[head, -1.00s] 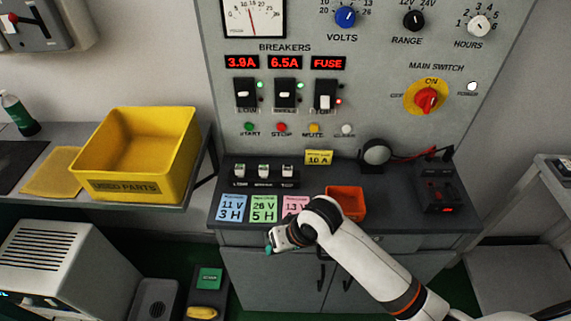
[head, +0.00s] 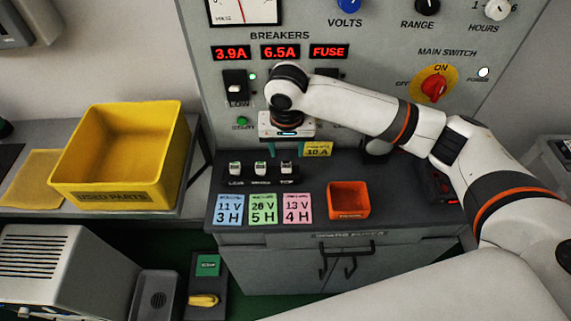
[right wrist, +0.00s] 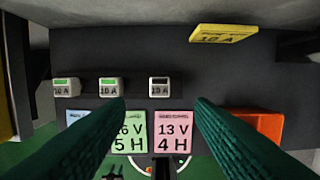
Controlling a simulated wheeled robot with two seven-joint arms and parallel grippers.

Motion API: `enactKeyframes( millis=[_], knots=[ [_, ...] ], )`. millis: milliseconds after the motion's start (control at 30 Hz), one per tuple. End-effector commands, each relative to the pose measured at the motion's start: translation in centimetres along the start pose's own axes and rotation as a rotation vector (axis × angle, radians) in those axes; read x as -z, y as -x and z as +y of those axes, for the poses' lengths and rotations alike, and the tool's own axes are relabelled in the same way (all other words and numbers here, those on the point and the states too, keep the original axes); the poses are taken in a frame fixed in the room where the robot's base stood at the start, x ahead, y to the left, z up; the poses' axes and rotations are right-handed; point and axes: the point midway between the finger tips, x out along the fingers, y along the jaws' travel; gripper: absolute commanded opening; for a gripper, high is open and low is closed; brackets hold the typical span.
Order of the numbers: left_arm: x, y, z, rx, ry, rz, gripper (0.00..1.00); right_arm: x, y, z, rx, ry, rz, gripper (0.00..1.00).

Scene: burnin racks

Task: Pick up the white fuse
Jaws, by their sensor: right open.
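Three white fuses labelled 10 A stand in a black rack (head: 250,183) on the bench: a left fuse (head: 235,168), a middle fuse (head: 260,168) and a right fuse (head: 286,167). In the right wrist view, the left fuse (right wrist: 67,87) and middle fuse (right wrist: 109,87) have green windows. The right fuse (right wrist: 160,87) has a dark window and lies between my fingers in the picture. My right gripper (head: 290,150) is open and empty, pointing down above the rack and apart from the fuses. Its teal fingers (right wrist: 158,108) show in the wrist view. My left gripper is out of view.
Blue, green and pink cards (head: 298,208) lie before the rack, with an orange bin (head: 348,213) to their right. A yellow 10 A sign (head: 318,149) and the breaker panel (head: 220,25) stand behind. A yellow used-parts bin (head: 120,197) is left.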

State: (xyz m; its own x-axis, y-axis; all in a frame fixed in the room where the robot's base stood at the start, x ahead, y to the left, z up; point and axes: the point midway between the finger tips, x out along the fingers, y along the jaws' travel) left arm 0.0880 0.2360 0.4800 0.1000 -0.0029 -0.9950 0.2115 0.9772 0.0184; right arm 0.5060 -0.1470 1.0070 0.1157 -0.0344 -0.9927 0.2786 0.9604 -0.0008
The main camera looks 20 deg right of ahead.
Motion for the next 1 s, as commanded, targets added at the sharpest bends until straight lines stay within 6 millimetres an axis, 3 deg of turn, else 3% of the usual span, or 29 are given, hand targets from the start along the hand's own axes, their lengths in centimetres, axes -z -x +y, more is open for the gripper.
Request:
enactKeyframes(
  millis=[200,600,867,1000],
  knots=[
    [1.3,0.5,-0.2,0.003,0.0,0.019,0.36,0.0,-2.2,0.0,0.001,0.001,0.0,0.49],
    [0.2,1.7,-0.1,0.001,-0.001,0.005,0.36,-0.2,-7.0,0.0,0.0,0.002,-0.001,0.49],
    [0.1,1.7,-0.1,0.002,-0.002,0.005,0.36,-0.2,-7.5,0.0,-0.001,0.003,-0.002,0.49],
    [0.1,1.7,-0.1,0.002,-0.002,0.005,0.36,-0.2,-7.5,0.0,-0.002,0.003,-0.002,0.29]
  ],
)
